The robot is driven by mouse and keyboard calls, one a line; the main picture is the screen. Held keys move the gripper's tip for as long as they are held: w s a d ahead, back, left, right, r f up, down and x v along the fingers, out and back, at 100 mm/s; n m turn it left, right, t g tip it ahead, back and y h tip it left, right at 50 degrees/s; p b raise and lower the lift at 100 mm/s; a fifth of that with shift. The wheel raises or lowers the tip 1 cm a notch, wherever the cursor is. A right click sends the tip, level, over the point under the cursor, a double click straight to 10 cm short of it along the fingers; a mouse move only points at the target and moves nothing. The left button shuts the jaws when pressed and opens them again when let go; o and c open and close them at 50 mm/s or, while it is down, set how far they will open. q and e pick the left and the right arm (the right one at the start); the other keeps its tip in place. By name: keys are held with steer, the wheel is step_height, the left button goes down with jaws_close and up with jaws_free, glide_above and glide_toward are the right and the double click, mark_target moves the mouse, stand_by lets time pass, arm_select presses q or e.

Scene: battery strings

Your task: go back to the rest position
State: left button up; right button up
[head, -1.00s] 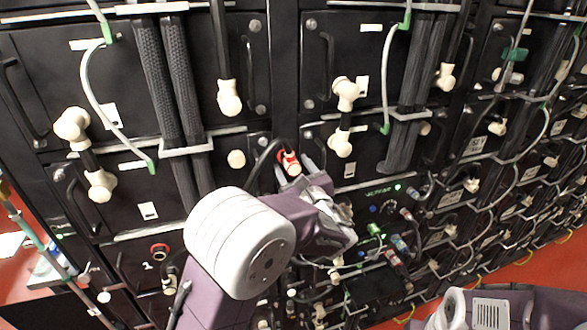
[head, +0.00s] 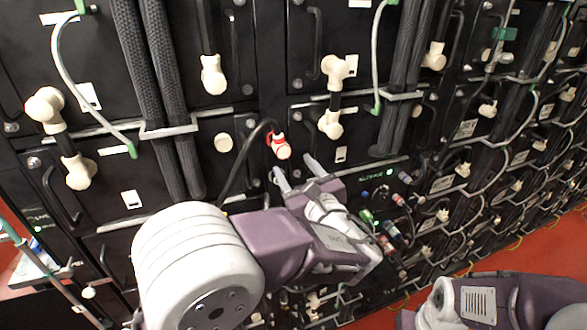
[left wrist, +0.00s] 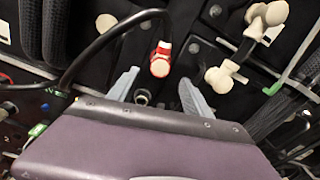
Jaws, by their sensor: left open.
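My left gripper (head: 296,172) is open and empty, its two grey fingers apart just below a red-and-white plug (head: 279,146) on a black cable. In the left wrist view the fingers (left wrist: 158,92) are spread, and the red plug (left wrist: 161,59) sits above and between them without visible contact. My right arm shows at the lower right of the head view, but its gripper is not visible.
Black battery cabinets (head: 272,60) fill the wall close in front, with handles, cream connectors (head: 213,75) and thick ribbed black conduits (head: 137,60). A panel with coloured connectors (head: 380,205) lies right of my left gripper. Red floor (head: 520,262) shows at lower right.

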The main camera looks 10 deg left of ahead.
arm_select(q)
steer(key=s+a+f+n+g+h+b, duration=0.1)
steer(key=s+a+f+n+g, duration=0.25)
steer(key=f, duration=0.45)
steer(key=s+a+f+n+g+b, duration=0.1)
steer(key=s+a+f+n+g, duration=0.25)
steer(key=f, duration=0.35)
steer(key=s+a+f+n+g+h+b, duration=0.1)
steer(key=s+a+f+n+g, duration=0.3)
steer(key=f, duration=0.4)
steer(key=s+d+f+n+g+h+b, duration=0.1)
steer(key=s+f+n+h, duration=0.3)
steer(key=n, duration=0.4)
steer(key=s+d+f+n+g+h+b, duration=0.1)
steer(key=s+d+f+n+h+b, duration=0.1)
steer(key=s+d+f+n+h, duration=0.2)
step_height(320, 180, down, 3)
steer(key=n, duration=0.4)
steer(key=shift+s+d+g, duration=0.2)
steer(key=shift+s+g, duration=0.15)
steer(key=shift+g, duration=0.05)
